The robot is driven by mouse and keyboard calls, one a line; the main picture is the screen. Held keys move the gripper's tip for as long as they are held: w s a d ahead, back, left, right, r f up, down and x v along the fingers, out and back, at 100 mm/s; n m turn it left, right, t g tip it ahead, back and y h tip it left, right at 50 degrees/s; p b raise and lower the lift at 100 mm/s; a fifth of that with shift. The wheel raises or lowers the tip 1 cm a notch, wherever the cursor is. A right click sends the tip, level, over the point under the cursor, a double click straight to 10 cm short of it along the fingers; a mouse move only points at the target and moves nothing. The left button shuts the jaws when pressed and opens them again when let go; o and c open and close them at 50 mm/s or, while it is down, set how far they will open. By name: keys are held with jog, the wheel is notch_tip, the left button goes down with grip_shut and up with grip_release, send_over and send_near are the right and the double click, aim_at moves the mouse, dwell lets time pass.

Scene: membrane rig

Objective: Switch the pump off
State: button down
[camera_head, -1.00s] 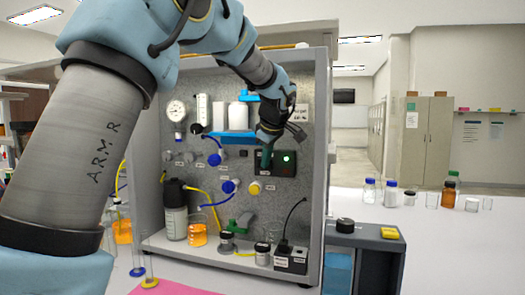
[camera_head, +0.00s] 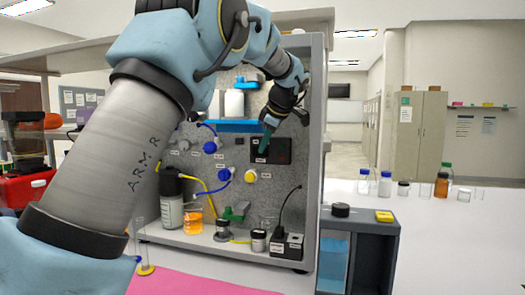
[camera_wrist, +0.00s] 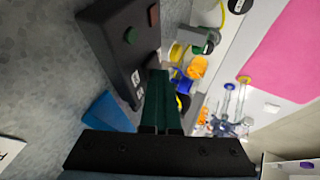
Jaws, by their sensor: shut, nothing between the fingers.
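The black pump switch box (camera_head: 284,150) is mounted on the grey back panel of the rig. No green glow shows on the box in the head view. My gripper (camera_head: 263,150) is in front of the left part of the box, fingers pointing down. In the wrist view its dark green fingers (camera_wrist: 160,75) are together and empty, beside the box's edge. Whether they touch the box cannot be told.
A yellow knob (camera_head: 251,176) and blue knobs (camera_head: 224,175) are on the panel below the box. A bottle (camera_head: 171,205), an orange beaker (camera_head: 193,219) and small jars stand on the rig's floor. A blue-windowed unit (camera_head: 357,245) stands at right. Bottles line the bench behind.

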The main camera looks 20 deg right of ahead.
jog(key=shift+s+d, duration=0.25)
jog(key=shift+d, duration=0.5)
jog(key=shift+w+a+f+b, duration=0.1)
jog(key=shift+a+f+b, duration=0.1)
jog(key=shift+b, duration=0.15)
jog(key=shift+w+a, duration=0.1)
jog(key=shift+a, duration=0.25)
